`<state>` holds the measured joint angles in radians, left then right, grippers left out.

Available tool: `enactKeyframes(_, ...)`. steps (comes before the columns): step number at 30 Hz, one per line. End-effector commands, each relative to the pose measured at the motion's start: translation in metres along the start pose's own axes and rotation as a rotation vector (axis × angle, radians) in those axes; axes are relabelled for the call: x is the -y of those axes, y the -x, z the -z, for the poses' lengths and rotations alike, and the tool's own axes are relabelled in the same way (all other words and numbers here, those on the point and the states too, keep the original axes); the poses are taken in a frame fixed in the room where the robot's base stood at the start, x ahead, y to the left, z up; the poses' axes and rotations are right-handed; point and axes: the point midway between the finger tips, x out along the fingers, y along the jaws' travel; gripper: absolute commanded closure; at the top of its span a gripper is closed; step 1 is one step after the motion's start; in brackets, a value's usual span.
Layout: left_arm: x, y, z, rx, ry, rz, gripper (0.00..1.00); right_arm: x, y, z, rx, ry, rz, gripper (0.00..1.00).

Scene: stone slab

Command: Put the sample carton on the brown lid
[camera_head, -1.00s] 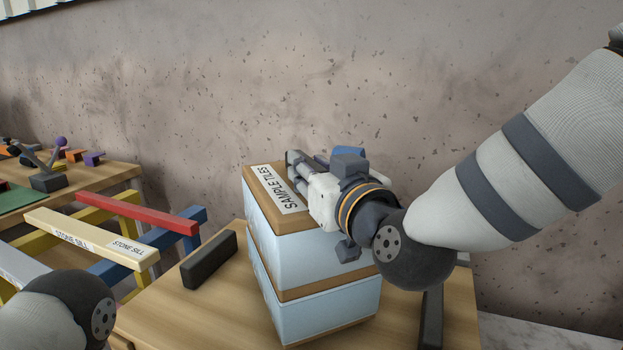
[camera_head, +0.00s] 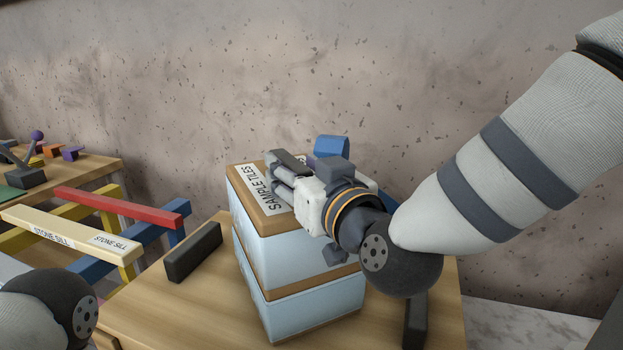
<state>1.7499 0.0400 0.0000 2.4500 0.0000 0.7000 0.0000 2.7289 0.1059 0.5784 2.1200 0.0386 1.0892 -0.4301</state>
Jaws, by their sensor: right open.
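The sample carton (camera_head: 285,255) is a light blue box with a brown top and a white "SAMPLE TILES" label. It stands stacked on a similar light blue box (camera_head: 315,313) whose brown lid (camera_head: 300,288) shows as a band between them. My right gripper (camera_head: 284,168) is open at the carton's top, with its fingers over the brown top beside the label. The gripper body and wrist cover the carton's right part, so contact is hard to tell. Of my left arm only a rounded joint shows at the lower left; its gripper is out of view.
The boxes stand on a wooden table (camera_head: 160,310). A black block (camera_head: 193,252) lies left of them, another (camera_head: 414,320) right. A blue piece (camera_head: 332,147) shows behind my gripper. Coloured bars, including a "STONE SILL" bar (camera_head: 70,232), lie left. A speckled wall (camera_head: 300,80) stands behind.

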Motion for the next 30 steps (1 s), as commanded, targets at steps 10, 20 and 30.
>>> enactKeyframes(10,-0.001,0.017,0.011,-0.054,0.000,-0.002,1.00,0.000,0.079,0.005,-0.007,0.002,0.000,0.55)
enactKeyframes(20,-0.001,0.035,0.024,-0.115,-0.001,-0.005,1.00,0.000,0.112,0.004,-0.006,0.001,0.000,0.55)
enactKeyframes(30,-0.001,0.034,0.022,-0.110,-0.001,-0.004,1.00,0.000,0.111,0.001,-0.002,0.000,0.000,0.55)
